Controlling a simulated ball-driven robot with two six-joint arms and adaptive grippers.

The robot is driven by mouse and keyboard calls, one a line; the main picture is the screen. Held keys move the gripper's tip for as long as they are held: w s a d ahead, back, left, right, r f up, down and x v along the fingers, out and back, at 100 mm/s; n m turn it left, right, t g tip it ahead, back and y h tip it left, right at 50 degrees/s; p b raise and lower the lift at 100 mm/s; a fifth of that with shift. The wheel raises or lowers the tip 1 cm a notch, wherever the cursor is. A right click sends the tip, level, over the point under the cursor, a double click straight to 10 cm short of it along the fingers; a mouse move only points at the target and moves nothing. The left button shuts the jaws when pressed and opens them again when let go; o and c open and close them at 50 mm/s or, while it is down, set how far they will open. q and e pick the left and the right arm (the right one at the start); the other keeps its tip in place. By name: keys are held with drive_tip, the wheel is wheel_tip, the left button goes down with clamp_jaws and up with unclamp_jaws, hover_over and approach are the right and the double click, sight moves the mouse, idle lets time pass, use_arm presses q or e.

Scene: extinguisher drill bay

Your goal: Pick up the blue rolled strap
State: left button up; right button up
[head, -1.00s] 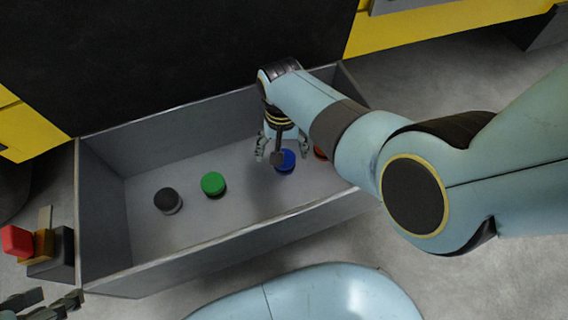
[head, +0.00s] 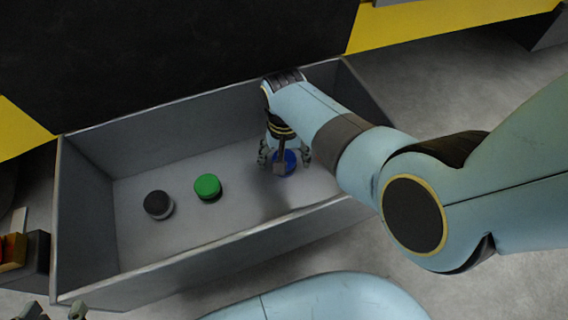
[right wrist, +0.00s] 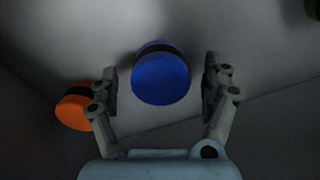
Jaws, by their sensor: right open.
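The blue rolled strap (head: 291,159) lies in the grey open bin, partly hidden behind my right gripper (head: 284,158) in the head view. In the right wrist view the blue strap (right wrist: 160,76) shows as a blue roll with a dark band. It sits between and ahead of the two spread fingers of my right gripper (right wrist: 163,82), with a gap on each side. The right gripper is open and empty.
In the bin (head: 85,220) stand a green roll (head: 207,186) and a black roll (head: 158,204), left of the blue one. An orange roll (right wrist: 74,108) lies close beside the left finger in the right wrist view. The bin walls surround the gripper.

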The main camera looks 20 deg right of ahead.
drive_tip(key=c, duration=1.4)
